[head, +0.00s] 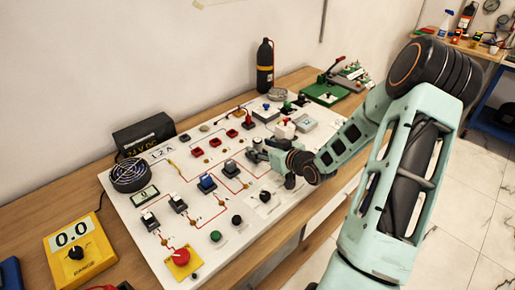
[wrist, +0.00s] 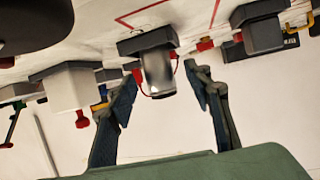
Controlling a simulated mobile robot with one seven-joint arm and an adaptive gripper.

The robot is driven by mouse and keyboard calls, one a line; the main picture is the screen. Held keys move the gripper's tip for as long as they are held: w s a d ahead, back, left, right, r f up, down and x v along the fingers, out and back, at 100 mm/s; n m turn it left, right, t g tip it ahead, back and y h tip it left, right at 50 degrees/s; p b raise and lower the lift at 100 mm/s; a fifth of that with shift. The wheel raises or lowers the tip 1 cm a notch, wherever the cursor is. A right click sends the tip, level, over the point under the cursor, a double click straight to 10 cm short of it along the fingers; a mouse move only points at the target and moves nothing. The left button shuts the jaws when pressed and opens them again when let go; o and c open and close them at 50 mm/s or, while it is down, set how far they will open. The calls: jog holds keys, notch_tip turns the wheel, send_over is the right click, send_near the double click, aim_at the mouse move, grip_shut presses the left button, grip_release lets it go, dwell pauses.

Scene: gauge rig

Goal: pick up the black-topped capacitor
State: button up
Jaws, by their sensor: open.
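A short silver-grey cylinder (wrist: 157,73), which looks like the capacitor, stands on a dark base block (wrist: 146,42) in the wrist view, where the scene appears upside down. My gripper (wrist: 160,76) is open, with one finger on each side of the cylinder and a visible gap to both. In the head view, my gripper (head: 257,150) is low over the middle of the white panel (head: 150,205). The capacitor is hard to make out there, close to my gripper.
A white block (wrist: 68,90) on a dark base stands to the left in the wrist view. Switches surround my gripper, including a blue one (head: 207,182). A red emergency button (head: 180,255), a yellow meter (head: 78,250) and a black bottle (head: 265,66) are farther off.

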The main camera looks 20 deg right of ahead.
aim_at(258, 141)
jog(key=shift+x, duration=1.15)
grip_shut()
jog(key=shift+r, duration=0.1)
jog(key=shift+r, duration=0.45)
notch_tip(258, 141, up, 2)
jog(key=shift+r, duration=0.1)
jog(key=s+a+r+b, duration=0.3)
jog(key=s+r, duration=0.6)
jog(key=s, duration=0.4)
jog(key=shift+a+r+b, duration=0.3)
jog(key=shift+a+r, duration=0.05)
jog(key=shift+a, duration=0.2)
